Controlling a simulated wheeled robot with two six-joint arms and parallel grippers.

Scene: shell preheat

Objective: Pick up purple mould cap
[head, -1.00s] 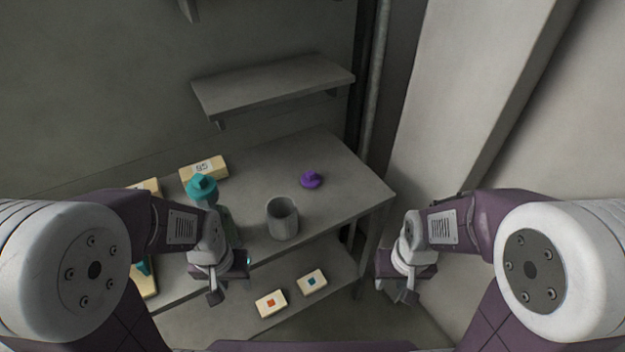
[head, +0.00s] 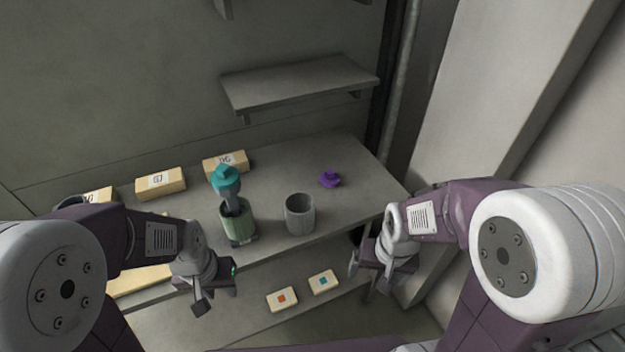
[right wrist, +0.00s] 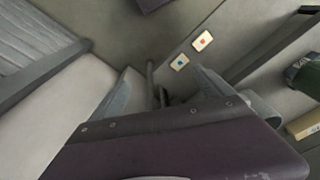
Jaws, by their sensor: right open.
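The purple mould cap (head: 330,179) sits on the grey table top (head: 290,157), toward its right end, behind and to the right of the grey cup. My right gripper (head: 362,275) is open and empty, in front of the table's right end and apart from the cap. In the right wrist view its two fingers (right wrist: 165,95) are spread with nothing between them; the cap is not visible there. My left gripper (head: 203,300) hangs in front of the table at the left, well away from the cap; its jaw opening is unclear.
A grey cup (head: 299,214) and a green container (head: 238,222) with a teal-topped piece (head: 226,180) stand near the front edge. Pale blocks (head: 160,183) line the back. A lower shelf holds two tiles, marked orange (head: 282,299) and blue (head: 323,282). A wall shelf (head: 300,85) hangs above.

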